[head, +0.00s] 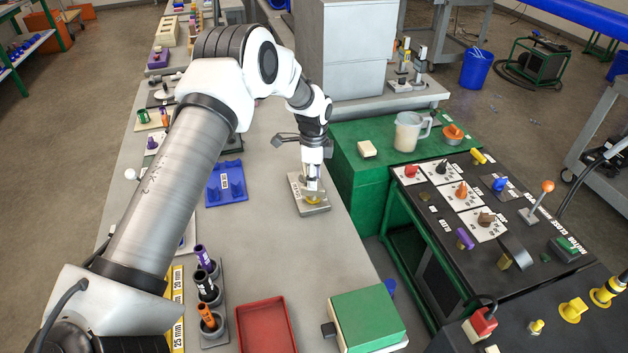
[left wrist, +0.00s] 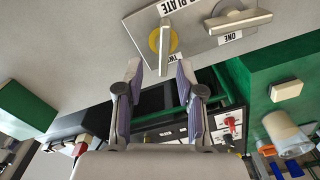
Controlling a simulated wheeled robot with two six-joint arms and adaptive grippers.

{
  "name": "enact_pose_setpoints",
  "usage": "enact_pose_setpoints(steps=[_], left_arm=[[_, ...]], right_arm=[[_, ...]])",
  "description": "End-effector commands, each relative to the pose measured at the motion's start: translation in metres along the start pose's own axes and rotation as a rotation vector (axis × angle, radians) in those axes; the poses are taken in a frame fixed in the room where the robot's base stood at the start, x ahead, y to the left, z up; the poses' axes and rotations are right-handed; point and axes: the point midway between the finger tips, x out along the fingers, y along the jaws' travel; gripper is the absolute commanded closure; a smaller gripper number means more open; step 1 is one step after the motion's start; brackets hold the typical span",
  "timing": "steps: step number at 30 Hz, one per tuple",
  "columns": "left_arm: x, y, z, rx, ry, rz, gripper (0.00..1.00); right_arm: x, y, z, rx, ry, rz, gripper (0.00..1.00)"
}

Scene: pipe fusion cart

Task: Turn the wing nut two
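A grey plate (left wrist: 200,40) lies on the bench; in the head view the plate (head: 298,197) is under my left gripper. Wing nut two (left wrist: 165,44) is a grey bar over a yellow disc, beside the label TWO. Its bar points towards my gripper in the left wrist view. Wing nut one (left wrist: 238,20) is a grey bar to its right, lying roughly crosswise. My left gripper (left wrist: 159,72) is open, its fingertips either side of the near end of wing nut two's bar in the picture. Contact does not show. The left gripper (head: 313,183) hides most of the nuts in the head view. My right gripper is out of view.
A blue block (head: 227,182) stands left of the plate. A green cabinet (head: 357,172) with a clear jug (head: 408,132) is to its right. A red tray (head: 266,327) and a green-topped box (head: 367,320) are at the bench front. Bench between is clear.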

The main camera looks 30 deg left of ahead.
Motion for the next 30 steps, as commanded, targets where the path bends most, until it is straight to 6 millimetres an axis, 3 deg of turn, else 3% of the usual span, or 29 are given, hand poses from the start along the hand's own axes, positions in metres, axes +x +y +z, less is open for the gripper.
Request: enact_pose_setpoints(steps=[7, 15, 17, 18, 19, 30], left_arm=[[0.039, 0.0, 0.001, -0.001, -0.001, 0.001, 0.62], [0.045, 0.0, 0.0, -0.001, 0.0, -0.001, 0.62], [0.045, 0.0, 0.0, -0.001, 0.0, -0.001, 0.8], [0.045, 0.0, 0.0, -0.001, 0.0, -0.001, 0.94], [0.045, 0.0, 0.0, -0.001, 0.0, -0.001, 1.0], [0.047, 0.001, 0.001, -0.014, -0.001, 0.003, 1.0]], right_arm=[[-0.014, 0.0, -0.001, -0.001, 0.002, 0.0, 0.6], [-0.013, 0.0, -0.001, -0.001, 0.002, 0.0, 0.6], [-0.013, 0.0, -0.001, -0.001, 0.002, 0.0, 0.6], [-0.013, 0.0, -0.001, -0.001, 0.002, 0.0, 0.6], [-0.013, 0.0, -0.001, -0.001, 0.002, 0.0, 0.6], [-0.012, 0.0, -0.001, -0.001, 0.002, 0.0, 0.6]])
